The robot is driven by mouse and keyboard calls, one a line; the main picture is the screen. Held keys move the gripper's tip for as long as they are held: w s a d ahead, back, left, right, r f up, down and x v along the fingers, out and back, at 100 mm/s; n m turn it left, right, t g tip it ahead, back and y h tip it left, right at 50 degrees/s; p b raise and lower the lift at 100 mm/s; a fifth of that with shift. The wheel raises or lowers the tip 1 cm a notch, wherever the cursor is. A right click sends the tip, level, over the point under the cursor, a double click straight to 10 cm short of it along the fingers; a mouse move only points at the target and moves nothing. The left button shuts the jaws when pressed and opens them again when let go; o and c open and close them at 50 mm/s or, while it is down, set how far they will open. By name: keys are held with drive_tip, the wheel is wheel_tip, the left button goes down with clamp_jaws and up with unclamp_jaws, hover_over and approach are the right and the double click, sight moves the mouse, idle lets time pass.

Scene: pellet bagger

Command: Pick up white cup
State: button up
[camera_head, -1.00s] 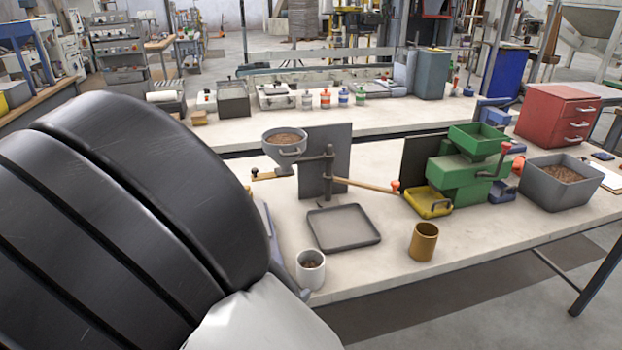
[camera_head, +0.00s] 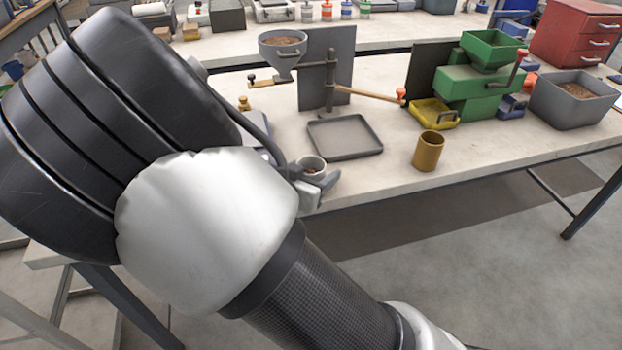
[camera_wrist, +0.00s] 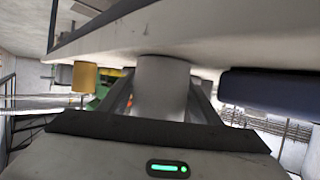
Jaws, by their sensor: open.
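The white cup (camera_head: 314,163) stands near the front edge of the bench with brown pellets inside. In the head view my gripper and wrist hide its lower part. My gripper (camera_head: 312,179) is at the cup, low and close to the bench top. In the wrist view, which is turned upside down, the white cup (camera_wrist: 162,85) sits between the two fingers of my gripper (camera_wrist: 161,92). The fingers are open, one on each side of the cup. I cannot tell whether either finger touches it.
A grey tray (camera_head: 376,150) lies just behind and right of the cup. A brown cup (camera_head: 428,152) stands farther right. A hopper stand (camera_head: 330,85) and a green machine (camera_head: 470,90) are behind. A dark blue object (camera_wrist: 265,84) is close beside my gripper.

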drive_tip(key=shift+w+d+f, duration=0.2)
drive_tip(key=shift+w+d, duration=0.05)
drive_tip(key=shift+w, duration=0.15)
drive_tip(key=c, duration=0.9)
